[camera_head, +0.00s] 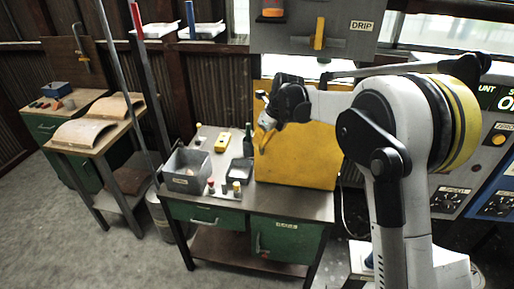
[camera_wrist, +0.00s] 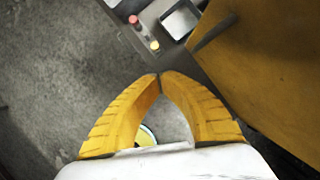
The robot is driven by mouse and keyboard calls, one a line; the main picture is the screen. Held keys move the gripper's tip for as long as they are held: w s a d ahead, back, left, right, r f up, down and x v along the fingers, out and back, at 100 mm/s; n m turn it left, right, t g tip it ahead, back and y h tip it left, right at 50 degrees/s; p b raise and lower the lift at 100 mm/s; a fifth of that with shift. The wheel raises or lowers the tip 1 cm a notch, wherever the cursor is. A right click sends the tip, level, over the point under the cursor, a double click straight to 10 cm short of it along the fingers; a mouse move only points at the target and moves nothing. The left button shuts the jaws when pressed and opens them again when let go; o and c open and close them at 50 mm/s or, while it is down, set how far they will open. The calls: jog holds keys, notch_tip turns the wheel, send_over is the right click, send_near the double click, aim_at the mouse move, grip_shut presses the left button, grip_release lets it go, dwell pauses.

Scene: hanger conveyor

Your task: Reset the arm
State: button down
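My arm (camera_head: 405,160) rises at the right of the head view and reaches left, bent at the elbow. My gripper (camera_head: 265,118) hangs in front of the upright yellow panel (camera_head: 300,158), above the green workbench (camera_head: 287,238). In the wrist view, the two yellow fingers of my gripper (camera_wrist: 158,76) meet at their tips. Nothing shows pinched between the tips. A round yellow-green thing (camera_wrist: 146,136), partly hidden by my gripper, shows through the gap between the fingers; I cannot tell what it is.
On the workbench stand a grey bin (camera_head: 187,172), a yellow device (camera_head: 222,142), a dark bottle (camera_head: 248,140), a small tray (camera_head: 240,170) and small capped items. A control panel (camera_head: 475,170) stands at the right. Open floor (camera_head: 90,235) lies at lower left.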

jog(key=s+d+r+n+t+b, duration=0.1)
jog(key=s+d+r+n+b, duration=0.1)
jog(key=s+d+r+n, duration=0.3)
jog(key=s+d+n+h+b, duration=0.1)
jog(key=s+d+n, duration=0.15)
jog(key=s, duration=0.45)
jog(key=s+d+r+n+t+b, duration=0.1)
jog(key=s+d+r+n+b, duration=0.1)
jog(key=s+d+r+n, duration=0.3)
jog(key=s+d+f+n+t+h+b, duration=0.1)
jog(key=s+d+f+n+b, duration=0.1)
jog(key=s+f+n, duration=0.4)
jog(key=s+d+f+n+t+h+b, duration=0.1)
jog(key=s+f+n, duration=0.5)
jog(key=s, duration=0.8)
jog(key=d+n+b, duration=0.1)
jog(key=d, duration=0.1)
jog(key=shift+d+f+t, duration=0.15)
jog(key=shift+d+t, duration=0.15)
jog(key=shift+d, duration=0.05)
